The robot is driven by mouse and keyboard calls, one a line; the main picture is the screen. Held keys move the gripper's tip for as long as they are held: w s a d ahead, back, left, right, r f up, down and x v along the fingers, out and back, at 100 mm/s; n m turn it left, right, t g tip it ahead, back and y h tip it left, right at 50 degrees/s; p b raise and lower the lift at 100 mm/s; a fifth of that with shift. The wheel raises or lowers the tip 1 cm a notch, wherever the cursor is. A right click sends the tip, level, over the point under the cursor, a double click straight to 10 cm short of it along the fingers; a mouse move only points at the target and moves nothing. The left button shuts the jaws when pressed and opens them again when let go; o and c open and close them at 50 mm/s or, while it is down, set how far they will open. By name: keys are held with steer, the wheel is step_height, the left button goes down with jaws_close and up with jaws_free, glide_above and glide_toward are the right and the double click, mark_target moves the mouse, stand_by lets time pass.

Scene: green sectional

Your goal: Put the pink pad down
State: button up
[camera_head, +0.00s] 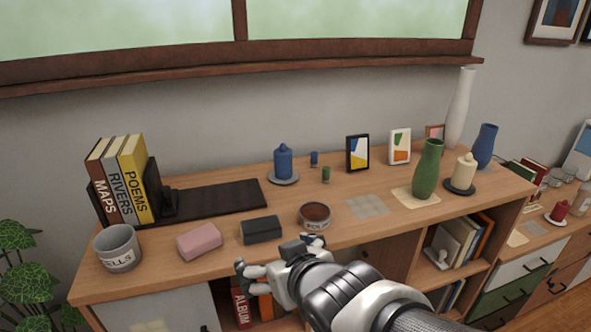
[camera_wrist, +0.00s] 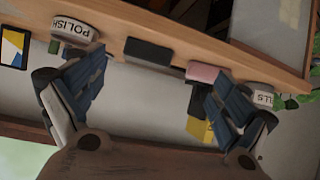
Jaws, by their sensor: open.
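The pink pad (camera_head: 199,241) lies flat on the wooden cabinet top, between a grey cup and a black block. It also shows in the wrist view (camera_wrist: 205,73), near the tip of one finger. My gripper (camera_head: 276,257) is in front of the cabinet's front edge, to the right of the pad. In the wrist view my gripper (camera_wrist: 155,90) has its two fingers wide apart with nothing between them. The pad is apart from the fingers in the head view.
A black block (camera_head: 262,229), a grey cup (camera_head: 117,248) and a round labelled tin (camera_head: 314,217) stand along the front edge. Books (camera_head: 122,180) and a dark tray (camera_head: 220,200) are behind. Vases and candles fill the right side.

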steer(key=s+d+m+g+h, duration=0.25)
steer(key=s+d, duration=0.35)
steer(key=d, duration=0.4)
steer(key=s+d+f+m+g, duration=0.1)
steer(key=s+d, duration=0.1)
steer(key=s, duration=0.4)
steer(key=s+d+m+g+h, duration=0.1)
steer(key=s+d+g, duration=0.1)
steer(key=s, duration=0.4)
steer(key=shift+s+d+f, duration=0.15)
steer(key=shift+d+f, duration=0.1)
steer(key=shift+f, duration=0.1)
steer(key=shift+o, duration=0.2)
steer(key=shift+g+h, duration=0.25)
